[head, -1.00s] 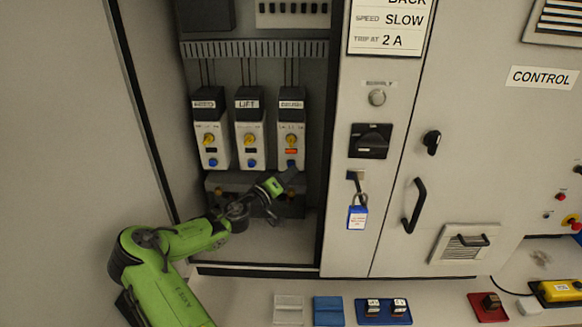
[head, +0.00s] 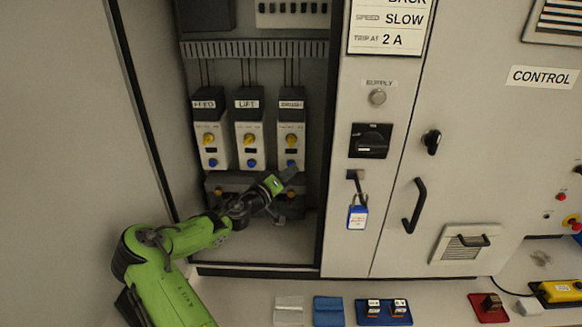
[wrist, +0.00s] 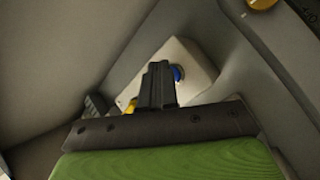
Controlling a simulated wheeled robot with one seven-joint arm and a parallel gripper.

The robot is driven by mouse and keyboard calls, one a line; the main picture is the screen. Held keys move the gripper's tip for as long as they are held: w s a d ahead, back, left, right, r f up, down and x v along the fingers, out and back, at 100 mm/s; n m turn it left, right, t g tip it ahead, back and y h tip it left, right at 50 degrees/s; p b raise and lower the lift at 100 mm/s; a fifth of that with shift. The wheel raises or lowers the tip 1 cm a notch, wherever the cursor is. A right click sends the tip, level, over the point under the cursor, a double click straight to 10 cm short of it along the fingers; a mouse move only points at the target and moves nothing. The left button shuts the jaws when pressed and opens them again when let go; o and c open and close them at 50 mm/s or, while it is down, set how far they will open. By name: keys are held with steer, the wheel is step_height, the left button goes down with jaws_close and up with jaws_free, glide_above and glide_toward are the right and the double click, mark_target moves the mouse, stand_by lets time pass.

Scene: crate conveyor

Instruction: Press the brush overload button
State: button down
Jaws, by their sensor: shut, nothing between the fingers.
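The brush overload unit (head: 291,135) is the rightmost of three white and black units in the open cabinet. It has a yellow knob (head: 291,141), a dark window (head: 292,152) and a blue button (head: 291,164) near its bottom. My gripper (head: 290,174) is shut and empty, its tip just below that button. In the wrist view, the shut fingers (wrist: 158,85) overlap the white unit, and part of a blue button (wrist: 178,73) shows beside their tips. I cannot tell whether the tips touch it.
The feed unit (head: 210,138) and lift unit (head: 249,138) stand close on the left. The cabinet's right frame (head: 325,160) is near my gripper. A blue padlock (head: 357,216) hangs outside.

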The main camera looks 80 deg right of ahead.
steer(key=shift+a, duration=0.1)
steer(key=shift+s+a+b, duration=0.2)
steer(key=shift+a+b, duration=0.15)
steer(key=shift+a, duration=0.35)
steer(key=shift+s+a+b, duration=0.2)
steer(key=shift+a+b, duration=0.1)
steer(key=shift+a, duration=0.5)
steer(key=shift+s+a+b, duration=0.15)
steer(key=shift+a+b, duration=0.15)
steer(key=shift+a, duration=0.55)
steer(key=shift+s+a+b, duration=0.2)
steer(key=shift+a+b, duration=0.1)
steer(key=shift+a, duration=0.5)
